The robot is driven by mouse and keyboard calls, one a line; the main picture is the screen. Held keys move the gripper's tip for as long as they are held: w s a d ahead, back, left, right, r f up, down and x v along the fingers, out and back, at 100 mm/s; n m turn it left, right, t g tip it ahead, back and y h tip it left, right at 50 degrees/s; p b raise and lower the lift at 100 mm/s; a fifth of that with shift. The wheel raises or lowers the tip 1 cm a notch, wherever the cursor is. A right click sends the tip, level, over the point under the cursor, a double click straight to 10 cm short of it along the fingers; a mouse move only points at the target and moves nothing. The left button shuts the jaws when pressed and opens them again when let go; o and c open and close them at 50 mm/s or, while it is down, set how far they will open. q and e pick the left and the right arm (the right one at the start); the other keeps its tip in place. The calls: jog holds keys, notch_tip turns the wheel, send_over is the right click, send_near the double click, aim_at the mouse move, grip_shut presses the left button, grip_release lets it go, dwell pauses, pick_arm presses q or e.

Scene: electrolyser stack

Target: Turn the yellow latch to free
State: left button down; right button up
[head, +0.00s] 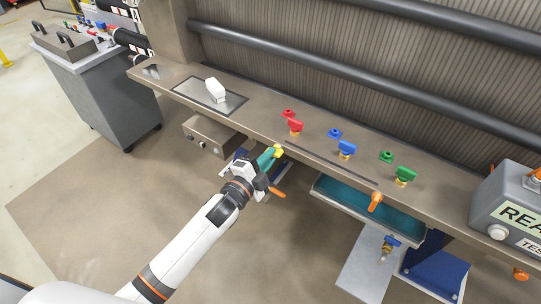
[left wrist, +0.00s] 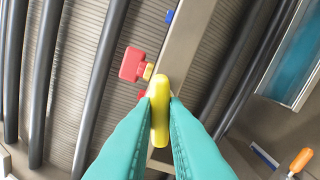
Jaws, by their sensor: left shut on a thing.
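The yellow latch (left wrist: 160,112) sits between the two teal fingertips of my left gripper (left wrist: 158,125) in the left wrist view. The fingers are shut on it. In the head view the left gripper (head: 270,158) is at the front edge of the brown bench, and a small bit of the yellow latch (head: 279,150) shows past the fingertips. Much of the latch is hidden by the fingers there. My right gripper is in neither view.
Red (head: 295,126), blue (head: 347,148) and green (head: 405,174) handles stand along the bench top (head: 265,125). An orange handle (head: 376,199) is at the front edge, above a teal tray (head: 345,205). A grey box (head: 508,208) stands at right, a white block (head: 215,90) at left.

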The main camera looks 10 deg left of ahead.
pick_arm(q)
jog(key=m, duration=0.4)
jog(key=c, duration=1.3)
grip_release()
jog(key=shift+s, duration=0.1)
jog(key=p+v, duration=0.1)
jog(key=v, duration=0.6)
